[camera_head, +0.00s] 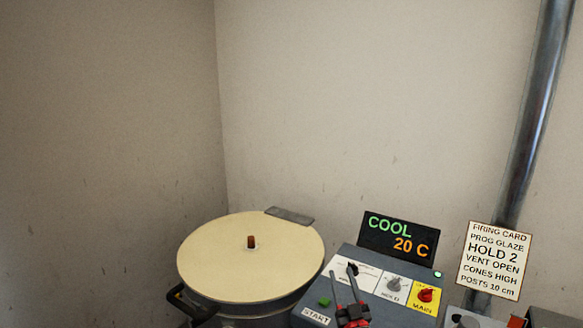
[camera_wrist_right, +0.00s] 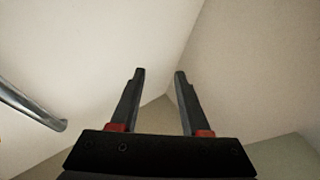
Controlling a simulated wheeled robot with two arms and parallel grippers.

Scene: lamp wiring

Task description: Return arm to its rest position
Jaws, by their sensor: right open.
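My right gripper (camera_head: 345,285) shows at the bottom of the head view, in front of the grey control box (camera_head: 375,268). Its dark fingers point up and stand apart, with nothing between them. In the right wrist view the two fingers (camera_wrist_right: 160,75) are spread and empty, with only bare walls and a corner beyond them. My left gripper shows in neither view.
A round kiln (camera_head: 210,262) with a cream lid stands left of the control box. A display (camera_head: 398,238) reads COOL 20 C. A firing card (camera_head: 494,262) and a metal pipe (camera_head: 535,110) are at the right. The space above is clear.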

